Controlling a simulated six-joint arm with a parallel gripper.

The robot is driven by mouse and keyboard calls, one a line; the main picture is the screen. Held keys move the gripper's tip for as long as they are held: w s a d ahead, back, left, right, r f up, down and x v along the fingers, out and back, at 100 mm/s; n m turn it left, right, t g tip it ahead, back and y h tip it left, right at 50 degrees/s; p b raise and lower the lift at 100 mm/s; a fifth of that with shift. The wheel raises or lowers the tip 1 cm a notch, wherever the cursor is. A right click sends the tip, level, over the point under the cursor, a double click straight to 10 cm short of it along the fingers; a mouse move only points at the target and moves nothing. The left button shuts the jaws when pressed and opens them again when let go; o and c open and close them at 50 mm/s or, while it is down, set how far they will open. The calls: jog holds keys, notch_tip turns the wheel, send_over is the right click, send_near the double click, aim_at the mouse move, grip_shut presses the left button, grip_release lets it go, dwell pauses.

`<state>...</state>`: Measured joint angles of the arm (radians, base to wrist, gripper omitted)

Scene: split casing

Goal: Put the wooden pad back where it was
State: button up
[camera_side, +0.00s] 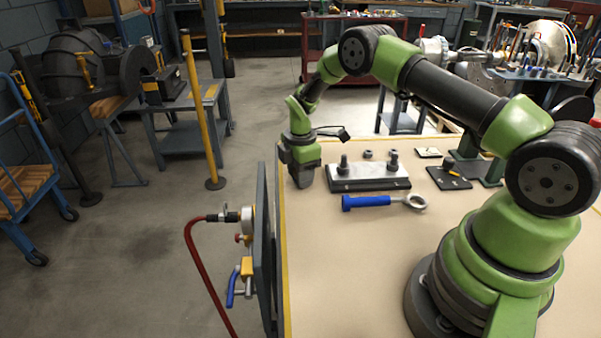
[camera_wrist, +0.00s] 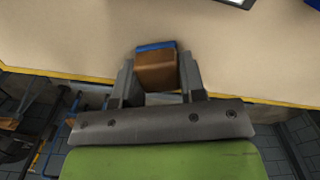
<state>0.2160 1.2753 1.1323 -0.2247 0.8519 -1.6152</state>
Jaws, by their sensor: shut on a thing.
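The wooden pad (camera_wrist: 157,72) is a brown block with a blue strip along its far side, seen in the wrist view. My gripper (camera_wrist: 157,62) is shut on it, with one finger at each side. The pad is over the table (camera_wrist: 65,40) near its yellow edge; I cannot tell whether it touches the surface. In the side view my gripper (camera_side: 304,182) points down at the table's far left corner, and the pad cannot be made out there.
Right of my gripper stands a metal block (camera_side: 368,171) with upright bolts on a dark base. A blue-handled ring spanner (camera_side: 385,202) lies in front of it. A dark plate (camera_side: 449,177) lies farther right. A panel with a red hose (camera_side: 205,277) stands at the left edge. The front table is clear.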

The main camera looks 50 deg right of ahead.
jog(key=shift+f, duration=0.1)
jog(key=o, duration=0.9)
notch_tip(320, 180, up, 20)
jog(key=s+a+m+t, duration=0.1)
jog(key=s+a+m, duration=0.1)
jog(key=a+m, duration=0.1)
jog(key=s+a+r+m+t, duration=0.3)
jog(key=s+a+r+m, duration=0.15)
jog(key=s+r, duration=0.35)
jog(key=s+a+r+m+t, duration=0.1)
jog(key=s+m, duration=0.2)
jog(key=s, duration=0.2)
jog(key=s+a+r+m+t+y, duration=0.1)
jog(key=s+m, duration=0.2)
jog(key=s, duration=0.2)
jog(key=s+a+r+m+t+y, duration=0.1)
jog(key=s+a+m, duration=0.1)
jog(key=s+m, duration=0.2)
jog(key=shift+s, duration=0.75)
